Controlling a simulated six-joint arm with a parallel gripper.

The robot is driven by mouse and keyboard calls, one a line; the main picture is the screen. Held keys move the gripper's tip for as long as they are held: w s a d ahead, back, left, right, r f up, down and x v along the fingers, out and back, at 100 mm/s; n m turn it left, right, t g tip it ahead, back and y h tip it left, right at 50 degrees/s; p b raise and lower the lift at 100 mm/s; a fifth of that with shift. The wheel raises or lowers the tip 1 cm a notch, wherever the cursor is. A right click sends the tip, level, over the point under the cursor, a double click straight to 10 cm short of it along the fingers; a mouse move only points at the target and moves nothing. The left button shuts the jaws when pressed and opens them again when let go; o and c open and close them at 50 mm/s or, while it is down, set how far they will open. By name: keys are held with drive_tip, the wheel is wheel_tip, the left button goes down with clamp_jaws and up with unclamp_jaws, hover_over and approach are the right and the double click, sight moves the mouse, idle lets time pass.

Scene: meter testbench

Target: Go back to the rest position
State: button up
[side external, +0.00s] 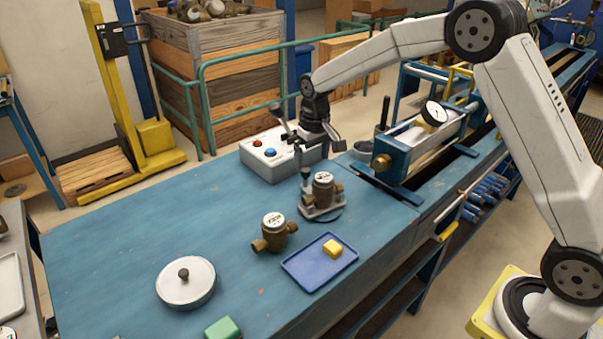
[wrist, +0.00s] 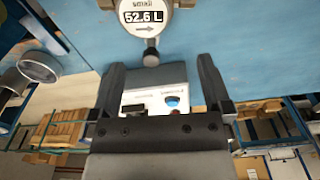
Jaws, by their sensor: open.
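My gripper (side external: 311,140) hangs above the blue bench by the white control box, behind the clamp stand. In the wrist view its two dark fingers (wrist: 160,78) are wide apart with nothing held between them. A brass meter with a white dial (side external: 323,182) sits upright on the clamp stand (side external: 322,212). A meter dial reading "small" and "52.6 L" (wrist: 145,17) shows at the top of the wrist view, beyond the fingertips. A second brass meter (side external: 273,232) stands on the bench to the left of the stand, apart from my gripper.
The control box (side external: 270,157) has red and blue buttons. A lidded round white dish (side external: 186,285) and green block (side external: 222,328) are nearer the front. A blue rig with a gauge (side external: 433,113) stands right. The bench's left part is clear.

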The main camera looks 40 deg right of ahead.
drive_tip(key=s+a+f+t, duration=0.1)
drive_tip(key=s+f+t, duration=0.1)
drive_tip(key=s, duration=2.2)
drive_tip(key=shift+s+n, duration=0.35)
drive_tip(key=shift+n, duration=0.05)
drive_tip(key=shift+a, duration=0.1)
drive_tip(key=c, duration=0.3)
drive_tip(key=shift+w+r, duration=0.1)
drive_tip(key=shift+w, duration=0.1)
drive_tip(key=shift+c, duration=0.3)
wheel_tip(320, 180, up, 3)
drive_tip(key=n+g, duration=0.2)
drive_tip(key=n, duration=0.4)
hover_over(306, 170)
drive_tip(key=s, duration=0.1)
drive_tip(key=shift+a+f, duration=0.1)
drive_tip(key=shift+f, duration=0.1)
drive_tip(key=shift+w+n+g, duration=0.3)
drive_tip(key=shift+w+n, duration=0.1)
drive_tip(key=shift+w, duration=0.25)
drive_tip(key=shift+f, duration=0.1)
drive_tip(key=shift+f, duration=3.85)
